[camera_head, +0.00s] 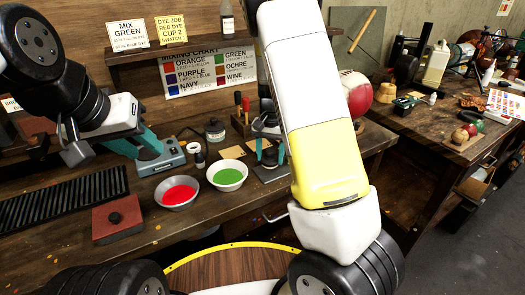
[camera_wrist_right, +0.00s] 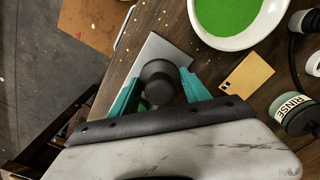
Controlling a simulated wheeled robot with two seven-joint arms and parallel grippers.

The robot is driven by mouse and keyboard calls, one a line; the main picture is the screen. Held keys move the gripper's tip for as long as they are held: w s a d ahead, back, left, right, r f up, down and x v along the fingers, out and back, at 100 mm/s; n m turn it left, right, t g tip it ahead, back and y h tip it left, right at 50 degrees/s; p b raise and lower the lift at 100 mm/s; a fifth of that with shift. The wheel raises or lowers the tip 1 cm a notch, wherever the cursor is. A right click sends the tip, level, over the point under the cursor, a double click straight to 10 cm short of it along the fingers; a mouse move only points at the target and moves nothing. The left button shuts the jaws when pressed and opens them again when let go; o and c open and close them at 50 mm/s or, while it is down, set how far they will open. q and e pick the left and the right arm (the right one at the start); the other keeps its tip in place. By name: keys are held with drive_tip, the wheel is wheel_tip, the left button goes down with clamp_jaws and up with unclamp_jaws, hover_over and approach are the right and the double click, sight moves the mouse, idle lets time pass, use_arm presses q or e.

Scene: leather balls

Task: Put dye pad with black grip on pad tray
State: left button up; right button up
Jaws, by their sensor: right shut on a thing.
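My right gripper (camera_head: 270,158) reaches down over the workbench. Its teal fingers are shut on a round black grip, which shows between them in the right wrist view (camera_wrist_right: 158,82). A flat grey plate (camera_wrist_right: 150,52), perhaps the pad tray, lies under the grip; it also shows in the head view (camera_head: 272,174). A bit of green shows beside the grip; the pad itself is mostly hidden, so I cannot tell whether it touches the plate. A red block with a black knob (camera_head: 118,229) lies at the front left. My left gripper (camera_head: 146,154) is open and empty by a blue-grey scale.
A bowl of red dye (camera_head: 177,192) and a bowl of green dye (camera_head: 227,175) stand left of the right gripper. A black ribbed rack (camera_head: 62,200) lies at the left. The scale (camera_head: 165,160) stands behind the red bowl. A rinse jar (camera_wrist_right: 294,114) stands behind the plate.

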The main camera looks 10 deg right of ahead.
wheel_tip(320, 180, down, 3)
drive_tip(key=shift+r, duration=0.15)
drive_tip(key=o, duration=1.2)
